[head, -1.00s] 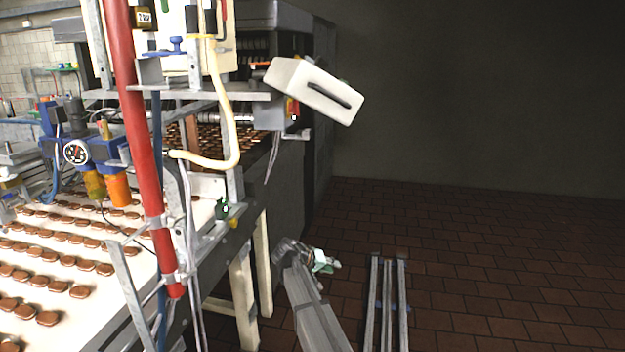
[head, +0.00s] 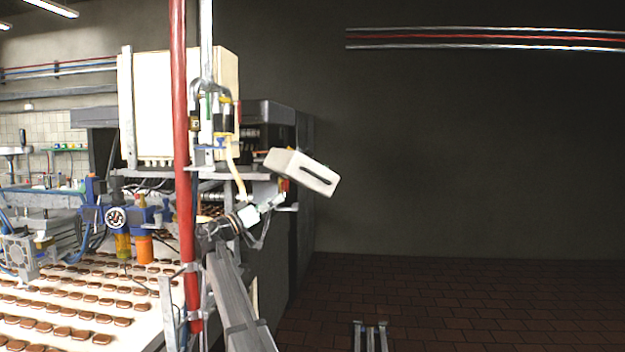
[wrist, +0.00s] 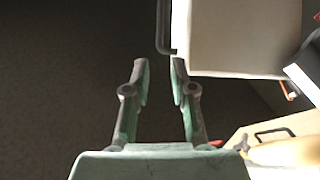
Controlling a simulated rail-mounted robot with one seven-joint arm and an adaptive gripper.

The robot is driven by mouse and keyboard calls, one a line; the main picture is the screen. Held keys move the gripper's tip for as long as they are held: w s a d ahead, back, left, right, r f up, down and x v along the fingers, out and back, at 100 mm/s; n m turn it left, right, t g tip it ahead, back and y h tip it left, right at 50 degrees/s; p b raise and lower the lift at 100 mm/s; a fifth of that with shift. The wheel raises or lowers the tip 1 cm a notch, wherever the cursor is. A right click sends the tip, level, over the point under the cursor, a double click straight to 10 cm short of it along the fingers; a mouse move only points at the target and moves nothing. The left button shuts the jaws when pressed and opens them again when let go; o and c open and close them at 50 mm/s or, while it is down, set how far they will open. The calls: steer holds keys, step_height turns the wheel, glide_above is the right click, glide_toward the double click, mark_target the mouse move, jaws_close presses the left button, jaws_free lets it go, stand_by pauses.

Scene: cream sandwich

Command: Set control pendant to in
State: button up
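The control pendant (head: 290,163) is a white, tilted box with a dark handle (head: 317,180) on its face, hanging at the right end of the machine. In the wrist view, its pale body (wrist: 235,40) fills the upper right, and the dark handle (wrist: 163,28) sticks out from its left side. My gripper (head: 278,201) is just below and left of the pendant in the head view. In the wrist view, its two fingers (wrist: 160,68) stand apart with nothing between them. The handle lies ahead of the gap, and I see no clear contact.
The conveyor (head: 140,325) with rows of brown biscuits is at left, with a red vertical pipe (head: 181,130) in front. A grey control box with a red part (head: 284,186) sits behind the pendant. The right side is open tiled floor (head: 480,300) before a dark wall.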

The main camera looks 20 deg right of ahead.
steer(key=m+p, duration=0.1)
steer(key=p, duration=0.5)
glide_toward(318, 176)
steer(key=x, duration=1)
steer(key=shift+w+d, duration=0.1)
steer(key=shift+w, duration=0.25)
steer(key=shift+f, duration=0.1)
steer(key=shift+b, duration=0.3)
jaws_close()
